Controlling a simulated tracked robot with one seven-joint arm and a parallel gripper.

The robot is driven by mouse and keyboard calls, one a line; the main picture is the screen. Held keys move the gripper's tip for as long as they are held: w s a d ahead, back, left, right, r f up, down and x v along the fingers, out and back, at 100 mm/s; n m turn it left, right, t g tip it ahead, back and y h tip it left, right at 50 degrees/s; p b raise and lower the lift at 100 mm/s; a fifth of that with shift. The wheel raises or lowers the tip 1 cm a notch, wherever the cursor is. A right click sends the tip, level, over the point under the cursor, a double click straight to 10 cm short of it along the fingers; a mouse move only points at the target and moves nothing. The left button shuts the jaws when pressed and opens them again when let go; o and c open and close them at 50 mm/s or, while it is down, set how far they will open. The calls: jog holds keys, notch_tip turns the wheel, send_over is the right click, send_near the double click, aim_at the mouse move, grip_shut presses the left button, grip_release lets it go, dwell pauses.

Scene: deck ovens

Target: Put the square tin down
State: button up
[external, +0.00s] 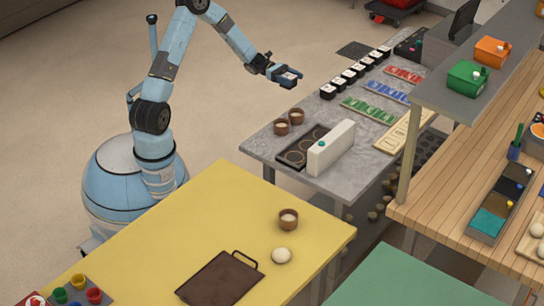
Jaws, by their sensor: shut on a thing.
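My gripper (289,77) is held in the air, left of the grey stone-topped table (258,148) and near the far row on it. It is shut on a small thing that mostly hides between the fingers. I take it to be the square tin, but its shape is too small to make out. A row of several small black square tins (349,76) with pale tops stands along the left far edge of the grey table. My gripper is apart from this row.
The grey table also holds two brown bowls (282,127), a dark tray with round hollows (293,158), a white upright block (331,148), and red, blue and green sets (368,109). A yellow table (220,200) in front holds a bowl, a pale ball and a brown tray.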

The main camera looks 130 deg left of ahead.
jog(key=w+d+m+g+h, duration=0.1)
jog(key=w+d+m+h, duration=0.4)
jog(key=w+d, duration=1.75)
jog(key=w+d+r+m+g+h, duration=0.15)
jog(key=w+d+h, duration=0.35)
jog(key=d, duration=0.9)
jog(key=w+d+m+g+h, duration=0.25)
jog(key=w+d, duration=0.35)
jog(key=d, duration=0.8)
jog(key=s+d+m+g+h, duration=0.2)
jog(key=s+d+g, duration=0.1)
jog(key=d, duration=1.2)
jog(key=s+d+m+g+h, duration=0.2)
jog(key=s+d+g, duration=0.1)
jog(key=d, duration=1.3)
jog(key=s+d+f+m+g+h, duration=0.1)
jog(key=s+d+m+g, duration=0.5)
jog(key=s+d, duration=1.7)
jog(key=shift+n+g, duration=0.5)
jog(key=shift+n, duration=0.1)
jog(key=w+d+f, duration=0.8)
jog(key=f, duration=0.1)
jog(key=shift+w+d, duration=0.3)
jog(key=shift+d, duration=0.1)
jog(key=shift+w+d+f, duration=0.4)
jog(key=shift+w+f, duration=0.05)
jog(key=shift+f, duration=1.75)
